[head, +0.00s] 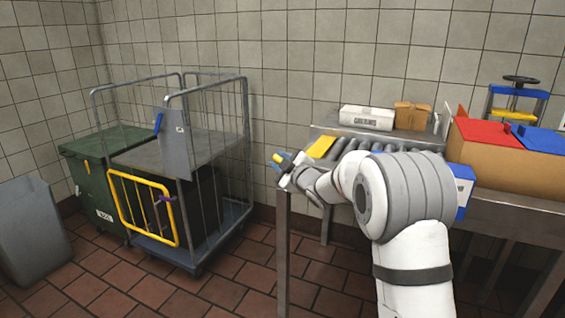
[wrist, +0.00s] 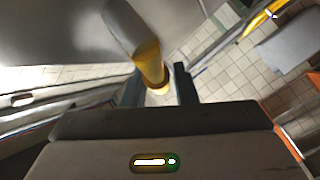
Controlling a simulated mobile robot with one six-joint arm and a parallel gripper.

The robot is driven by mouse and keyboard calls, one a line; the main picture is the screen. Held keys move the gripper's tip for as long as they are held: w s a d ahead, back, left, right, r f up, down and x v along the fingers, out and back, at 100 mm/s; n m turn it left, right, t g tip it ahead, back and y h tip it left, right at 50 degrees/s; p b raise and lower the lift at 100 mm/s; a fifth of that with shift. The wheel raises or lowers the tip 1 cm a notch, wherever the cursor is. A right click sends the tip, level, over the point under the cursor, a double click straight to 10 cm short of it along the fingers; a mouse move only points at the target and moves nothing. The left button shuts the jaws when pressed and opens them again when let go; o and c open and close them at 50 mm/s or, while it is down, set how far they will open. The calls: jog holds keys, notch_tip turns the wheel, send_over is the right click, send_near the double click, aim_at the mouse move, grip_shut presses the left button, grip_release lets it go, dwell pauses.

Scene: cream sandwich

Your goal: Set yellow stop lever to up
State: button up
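The yellow stop lever (wrist: 148,62) shows in the wrist view as a yellow grip on a grey shaft, its end reaching toward the gap between my fingers. My gripper (wrist: 160,88) is open, with one dark finger on each side of the lever's end. A gap shows beside the right finger; whether the left finger touches the lever is unclear. In the head view my gripper (head: 284,164) is at the left end of the roller table, and a small yellow tip (head: 277,158) shows at it. The lever's base is hidden there.
A wire cage trolley (head: 240,115) with a yellow gate (head: 122,212) and a green bin (head: 88,165) stand left. Open tiled floor lies between trolley and table.

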grip_shut()
